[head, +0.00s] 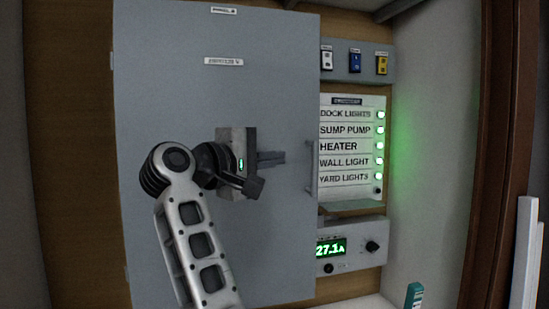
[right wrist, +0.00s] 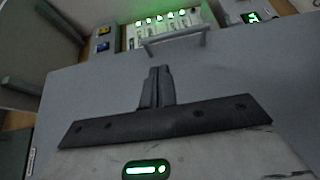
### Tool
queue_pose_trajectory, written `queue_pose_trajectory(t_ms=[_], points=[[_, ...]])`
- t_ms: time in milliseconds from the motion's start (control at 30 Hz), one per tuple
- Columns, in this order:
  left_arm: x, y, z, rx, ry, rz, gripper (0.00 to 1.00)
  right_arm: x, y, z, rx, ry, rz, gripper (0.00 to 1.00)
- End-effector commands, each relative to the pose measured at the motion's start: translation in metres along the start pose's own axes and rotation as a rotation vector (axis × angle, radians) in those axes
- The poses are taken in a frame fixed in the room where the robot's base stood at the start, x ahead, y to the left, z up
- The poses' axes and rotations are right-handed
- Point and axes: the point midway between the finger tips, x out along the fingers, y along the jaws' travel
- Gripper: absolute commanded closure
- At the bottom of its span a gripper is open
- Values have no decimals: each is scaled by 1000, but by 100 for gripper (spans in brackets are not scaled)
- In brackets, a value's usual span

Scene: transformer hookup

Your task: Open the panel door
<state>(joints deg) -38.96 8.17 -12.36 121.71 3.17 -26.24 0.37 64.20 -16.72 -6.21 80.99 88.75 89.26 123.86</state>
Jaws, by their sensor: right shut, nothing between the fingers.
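The panel door (head: 215,95) is a large flat grey sheet that fills the middle of the head view and appears closed. Its slim grey bar handle (head: 309,168) stands upright near the right edge. The handle also shows in the right wrist view (right wrist: 174,37), beyond my fingertips. My right gripper (head: 282,157) is in front of the door, just left of the handle and apart from it. Its fingers are together and empty, pointing toward the handle, as the right wrist view (right wrist: 160,72) shows. My left gripper is out of view.
Right of the door are a row of switches (head: 355,61), a labelled circuit list (head: 350,145) with green lights, and a meter box (head: 350,245) reading 27.1A. A white side wall (head: 430,150) and a brown post (head: 497,130) stand farther right.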

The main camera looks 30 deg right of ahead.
Motion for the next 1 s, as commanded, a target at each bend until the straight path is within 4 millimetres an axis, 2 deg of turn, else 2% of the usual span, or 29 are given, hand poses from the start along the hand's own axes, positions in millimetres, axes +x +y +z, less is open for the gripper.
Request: queue_pose_trajectory(t_ms=[200,400,600,1000], points=[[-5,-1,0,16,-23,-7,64,43,3,1,-3,-6,4,100],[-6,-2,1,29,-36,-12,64,71,2,1,-4,-4,5,100],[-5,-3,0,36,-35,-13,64,81,1,1,-3,-2,4,100],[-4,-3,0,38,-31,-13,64,82,0,3,-3,-12,4,100]])
